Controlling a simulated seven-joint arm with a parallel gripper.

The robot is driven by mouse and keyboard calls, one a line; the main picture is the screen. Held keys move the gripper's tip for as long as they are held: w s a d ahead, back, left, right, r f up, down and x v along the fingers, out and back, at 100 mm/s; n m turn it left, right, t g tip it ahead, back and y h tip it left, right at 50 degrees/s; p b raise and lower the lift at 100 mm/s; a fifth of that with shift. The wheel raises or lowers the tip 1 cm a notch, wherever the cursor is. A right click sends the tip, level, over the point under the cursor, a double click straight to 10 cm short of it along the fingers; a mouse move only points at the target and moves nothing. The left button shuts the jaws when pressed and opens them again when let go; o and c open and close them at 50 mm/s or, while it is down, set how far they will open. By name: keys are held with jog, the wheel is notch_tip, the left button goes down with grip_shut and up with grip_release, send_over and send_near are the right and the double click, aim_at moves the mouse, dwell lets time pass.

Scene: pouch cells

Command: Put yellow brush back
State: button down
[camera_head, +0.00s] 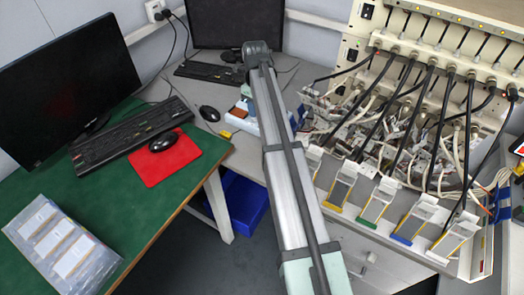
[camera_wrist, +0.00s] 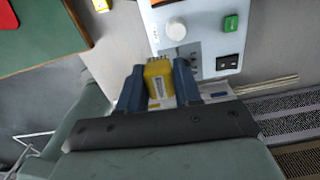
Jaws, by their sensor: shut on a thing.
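In the wrist view, my gripper (camera_wrist: 159,76) has its two blue fingers on either side of the yellow brush (camera_wrist: 159,82). It is shut on the brush's yellow body, and pale bristles show at the far end. What lies directly under the brush is partly hidden by my gripper. In the head view my own arm covers the gripper, and I cannot make out the brush there.
A white device with a round knob (camera_wrist: 176,29) and green switch (camera_wrist: 230,23) is just beyond the fingers. The green desk (camera_head: 150,215) holds a red mouse mat (camera_head: 180,162). Dense cables and pouch cell holders (camera_head: 378,200) fill the right bench.

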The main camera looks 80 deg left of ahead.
jog(key=d, duration=1.2)
jog(key=shift+n, duration=0.3)
jog(key=shift+w+a+f, duration=0.1)
jog(key=shift+a+f, duration=0.1)
jog(key=shift+f, duration=2.5)
jog(key=shift+a+f, duration=0.15)
jog(key=shift+f, duration=2.5)
jog(key=shift+f, duration=0.1)
jog(key=c, duration=0.8)
grip_release()
notch_tip(320, 180, up, 12)
jog(key=shift+r, duration=0.1)
